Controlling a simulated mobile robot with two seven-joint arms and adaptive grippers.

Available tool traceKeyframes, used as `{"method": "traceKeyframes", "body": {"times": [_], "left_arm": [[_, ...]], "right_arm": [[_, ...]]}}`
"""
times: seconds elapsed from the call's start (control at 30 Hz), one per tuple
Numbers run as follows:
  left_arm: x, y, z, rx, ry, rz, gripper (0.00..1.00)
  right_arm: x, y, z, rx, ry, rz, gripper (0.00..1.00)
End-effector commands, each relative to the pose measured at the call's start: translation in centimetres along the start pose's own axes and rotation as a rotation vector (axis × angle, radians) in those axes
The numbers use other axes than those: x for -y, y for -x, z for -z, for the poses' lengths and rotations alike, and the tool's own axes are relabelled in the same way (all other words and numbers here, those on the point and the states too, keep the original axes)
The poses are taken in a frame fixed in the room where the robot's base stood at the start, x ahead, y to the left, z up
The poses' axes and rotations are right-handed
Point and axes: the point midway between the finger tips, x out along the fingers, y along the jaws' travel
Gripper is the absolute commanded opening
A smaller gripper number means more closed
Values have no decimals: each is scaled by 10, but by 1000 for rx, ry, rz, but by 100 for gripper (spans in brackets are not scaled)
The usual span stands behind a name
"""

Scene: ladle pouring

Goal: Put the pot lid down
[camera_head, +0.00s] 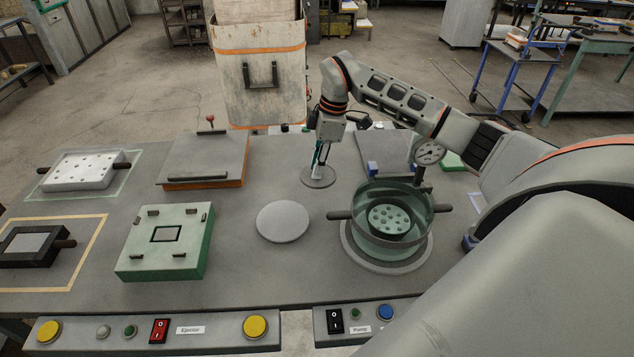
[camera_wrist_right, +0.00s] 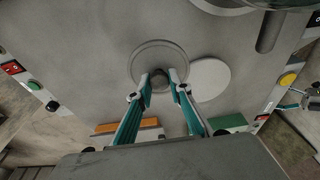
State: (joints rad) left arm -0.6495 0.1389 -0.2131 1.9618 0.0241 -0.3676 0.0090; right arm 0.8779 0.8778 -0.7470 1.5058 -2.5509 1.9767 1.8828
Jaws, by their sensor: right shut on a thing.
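The pot lid (camera_head: 318,180) is a grey disc with a knob, right of the middle of the table toward its back. My right gripper (camera_head: 319,164) reaches down to it from above and is shut on the knob. In the right wrist view my fingers (camera_wrist_right: 161,78) close on the knob at the centre of the lid (camera_wrist_right: 145,57). The lid looks level; I cannot tell whether it touches the table. The glass pot (camera_head: 364,231) stands uncovered at the front right, with a perforated piece inside. My left gripper is not in view.
A pale round disc (camera_head: 283,221) lies in front of the lid; it also shows in the right wrist view (camera_wrist_right: 211,84). A green-sided box (camera_head: 188,262) and an orange-based plate (camera_head: 205,158) are to the left. A gauge (camera_head: 428,152) stands behind the pot. Control panels (camera_head: 215,332) line the front edge.

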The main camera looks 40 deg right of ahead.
Motion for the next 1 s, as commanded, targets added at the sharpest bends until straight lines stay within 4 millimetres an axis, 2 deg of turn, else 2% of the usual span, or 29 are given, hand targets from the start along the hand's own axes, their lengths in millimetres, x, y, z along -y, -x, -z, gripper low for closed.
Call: {"method": "traceKeyframes", "body": {"times": [0.1,0.33,0.57,1.0], "left_arm": [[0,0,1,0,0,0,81],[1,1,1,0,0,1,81],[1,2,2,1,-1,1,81],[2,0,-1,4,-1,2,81]], "right_arm": [[0,-15,-2,-2,0,1,0],[0,-29,-5,-1,0,1,0],[0,-59,-11,-1,0,1,0],[0,-66,-13,-1,1,-1,0]]}}
